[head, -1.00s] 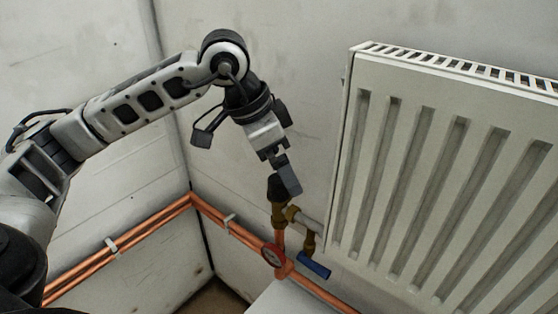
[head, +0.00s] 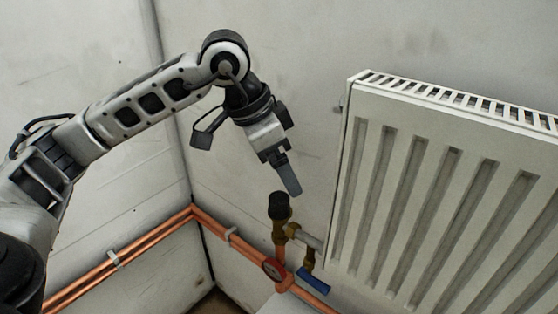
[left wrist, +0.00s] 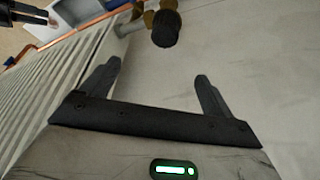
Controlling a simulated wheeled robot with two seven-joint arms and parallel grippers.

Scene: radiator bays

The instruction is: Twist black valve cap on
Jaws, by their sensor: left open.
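The black valve cap (head: 279,206) sits on top of the brass valve (head: 292,231) beside the radiator's lower left corner. It looks upright; whether it is fully seated I cannot tell. My left gripper (head: 291,190) is just above the cap, apart from it. The left wrist view shows my left gripper (left wrist: 155,76) with its two fingers spread and nothing between them. The cap (left wrist: 166,29) is there beyond the fingertips, on the valve's brass body (left wrist: 148,6).
The white radiator (head: 430,190) stands close to the right of the valve. Copper pipes (head: 150,238) run along the wall below. A red-rimmed round part (head: 273,269) and a blue handle (head: 313,280) sit under the valve. The wall above the cap is bare.

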